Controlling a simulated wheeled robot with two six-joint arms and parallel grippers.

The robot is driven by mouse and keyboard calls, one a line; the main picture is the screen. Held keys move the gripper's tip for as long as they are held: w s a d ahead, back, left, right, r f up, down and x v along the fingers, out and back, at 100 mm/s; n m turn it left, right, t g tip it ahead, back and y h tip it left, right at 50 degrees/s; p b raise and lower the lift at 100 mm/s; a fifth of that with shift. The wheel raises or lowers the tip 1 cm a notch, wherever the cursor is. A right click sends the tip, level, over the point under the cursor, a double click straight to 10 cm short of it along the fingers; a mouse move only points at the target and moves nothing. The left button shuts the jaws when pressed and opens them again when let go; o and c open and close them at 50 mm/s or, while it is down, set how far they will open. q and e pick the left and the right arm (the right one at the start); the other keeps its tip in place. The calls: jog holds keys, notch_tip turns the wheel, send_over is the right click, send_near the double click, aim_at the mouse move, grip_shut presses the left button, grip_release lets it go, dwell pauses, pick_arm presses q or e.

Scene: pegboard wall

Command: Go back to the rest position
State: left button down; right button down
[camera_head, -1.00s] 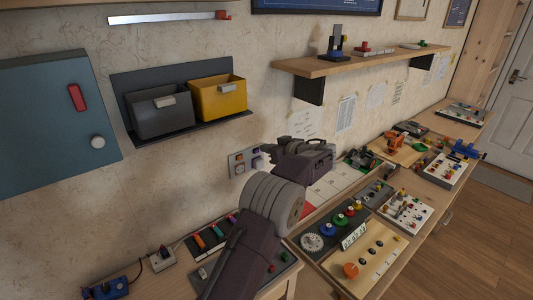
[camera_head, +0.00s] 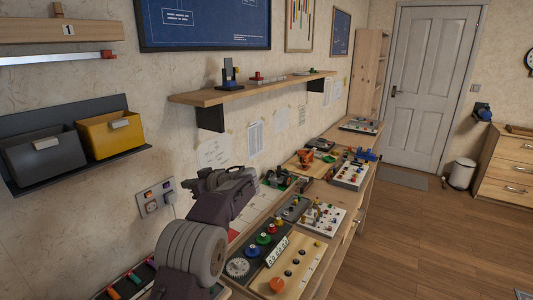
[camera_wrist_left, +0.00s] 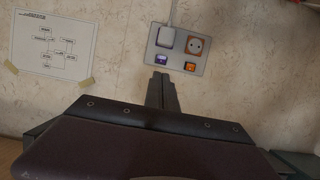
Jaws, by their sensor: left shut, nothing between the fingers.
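My left arm comes up from the bottom of the head view, above the workbench. Its dark gripper (camera_head: 197,183) is near the wall, just right of the socket panel (camera_head: 157,198). In the left wrist view the fingers (camera_wrist_left: 161,88) are together and empty. They point at the wall, just below the socket panel (camera_wrist_left: 180,49); whether they touch the wall is unclear. My right gripper shows in neither view.
A wooden shelf (camera_head: 240,92) juts out above the arm. A grey bin (camera_head: 42,150) and a yellow bin (camera_head: 112,134) hang at left. Boards with knobs and gears (camera_head: 268,243) cover the bench. Open floor (camera_head: 420,235) lies at right.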

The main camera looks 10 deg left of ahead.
pick_arm(q)
notch_tip(320, 180, up, 8)
jog(key=s+f+p, duration=0.1)
jog(key=s+p, duration=0.1)
jog(key=p, duration=0.1)
jog(key=s+d+f+m+g+h+p, duration=0.1)
jog(key=s+d+f+m+h, duration=0.3)
jog(key=s, duration=0.6)
jog(key=s+d+f+m+g+h+p, duration=0.1)
jog(key=s+d+f+m+h, duration=0.3)
jog(key=s+d+f, duration=0.5)
jog(key=s+d+f+m+g+h+p, duration=0.2)
jog(key=s+d+f+m+h, duration=0.3)
jog(key=s+f, duration=0.4)
jog(key=shift+s+d+f+p, duration=0.3)
jog(key=shift+s+d+p, duration=0.35)
jog(key=shift+s, duration=0.4)
jog(key=shift+s, duration=0.1)
